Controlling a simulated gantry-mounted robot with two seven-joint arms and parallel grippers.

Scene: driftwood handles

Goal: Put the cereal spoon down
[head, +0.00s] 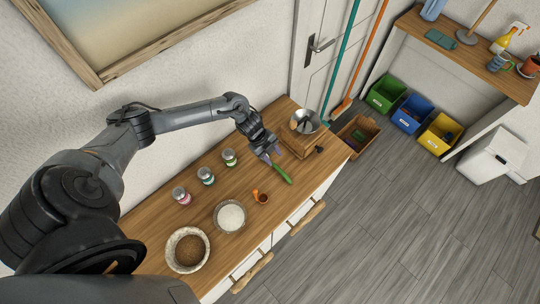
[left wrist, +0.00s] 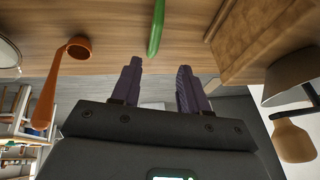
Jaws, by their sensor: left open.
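A slim green utensil (head: 281,173) lies on the wooden counter (head: 157,220); its far end is hard to make out. It also shows in the left wrist view (left wrist: 156,28). A small orange scoop (head: 261,197) lies nearer the counter's front edge and shows in the left wrist view (left wrist: 46,100). I cannot tell for sure which is the cereal spoon. My left gripper (head: 272,153) is open and empty, close above the counter beside the green utensil. In the left wrist view the gripper's purple fingers (left wrist: 160,64) are apart, with nothing between them. My right gripper is not seen.
A wooden box with a metal hopper (head: 305,121) stands just beyond the left gripper. Several small jars (head: 206,176) line the wall side. A white-filled bowl (head: 230,216) and a brown-filled bowl (head: 187,250) stand nearer. Coloured bins (head: 411,113) are beyond the counter.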

